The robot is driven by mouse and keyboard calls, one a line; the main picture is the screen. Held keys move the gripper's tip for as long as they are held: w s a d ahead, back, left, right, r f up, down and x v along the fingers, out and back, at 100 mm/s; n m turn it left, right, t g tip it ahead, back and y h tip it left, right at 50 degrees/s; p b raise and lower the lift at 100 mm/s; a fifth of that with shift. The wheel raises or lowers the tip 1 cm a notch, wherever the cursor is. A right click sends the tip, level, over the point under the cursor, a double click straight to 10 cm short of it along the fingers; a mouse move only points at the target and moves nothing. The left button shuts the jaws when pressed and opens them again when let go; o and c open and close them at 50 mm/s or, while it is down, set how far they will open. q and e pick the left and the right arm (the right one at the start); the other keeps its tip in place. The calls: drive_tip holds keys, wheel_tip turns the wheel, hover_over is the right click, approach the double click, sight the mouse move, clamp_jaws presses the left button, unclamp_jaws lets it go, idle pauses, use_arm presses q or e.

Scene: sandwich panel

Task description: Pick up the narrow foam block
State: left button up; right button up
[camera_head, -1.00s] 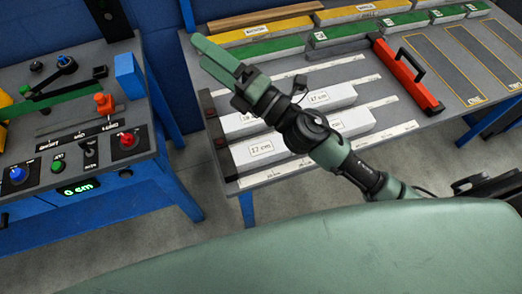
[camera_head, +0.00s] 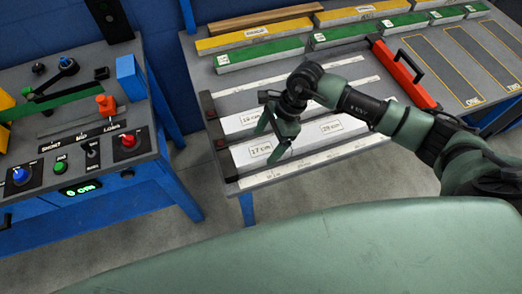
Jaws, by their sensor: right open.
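White foam blocks with cm labels lie in rows on the right-hand table (camera_head: 238,92). The front row has a block labelled 17 cm (camera_head: 245,157) and a longer-numbered one (camera_head: 345,127) to its right, seemingly 20 cm. Behind the 17 cm block is one that seems labelled 18 cm (camera_head: 238,124). Which block is the narrow one I cannot tell. My right gripper (camera_head: 265,149) is open and empty, fingers pointing down over the 17 cm block. It partly hides the blocks, and I cannot tell whether it touches. My left gripper is out of view.
Yellow (camera_head: 230,42) and green bars (camera_head: 258,56) lie at the back of this table. A printed ruler strip (camera_head: 310,160) runs along the front. A control desk (camera_head: 140,160) stands at left, with a floor gap between.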

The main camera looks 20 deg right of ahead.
sight(261, 149)
drive_tip(key=p+x, duration=0.1)
drive_tip(key=x, duration=0.3)
drive_tip(key=shift+w+f, duration=0.1)
drive_tip(key=c, duration=1.5)
